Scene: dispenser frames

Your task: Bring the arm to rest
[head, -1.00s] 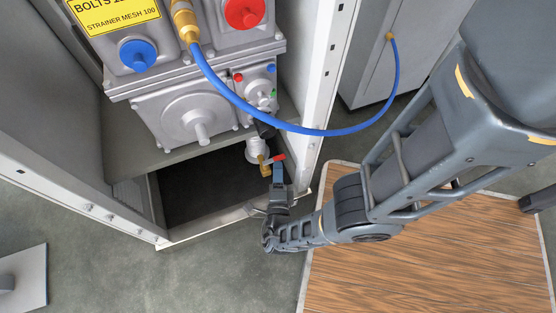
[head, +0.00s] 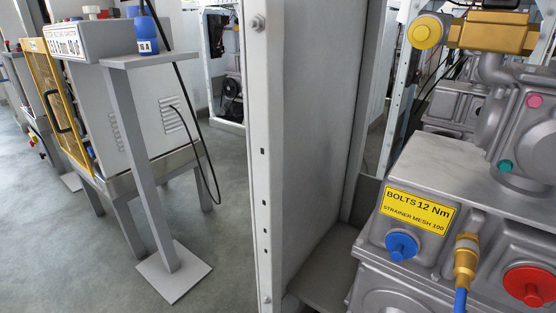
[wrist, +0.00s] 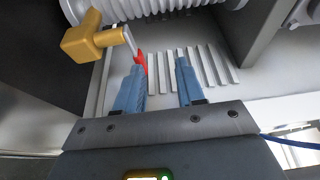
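My gripper (wrist: 161,72) shows only in the wrist view. Its two blue fingers are apart with nothing held between them. A red valve lever (wrist: 141,61) is just beyond the left fingertip, partly hidden by it. I cannot tell whether they touch. The brass valve fitting (wrist: 88,38) with the lever is at the upper left, by a ribbed white pipe (wrist: 160,8). My arm is not in the head view.
In the head view, a tall grey cabinet panel (head: 305,130) stands beside the dispenser's grey pump body (head: 440,160), with a yellow label (head: 418,210). A slim stand (head: 140,160) and a caged cabinet (head: 70,90) are at left. Floor (head: 225,260) between is clear.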

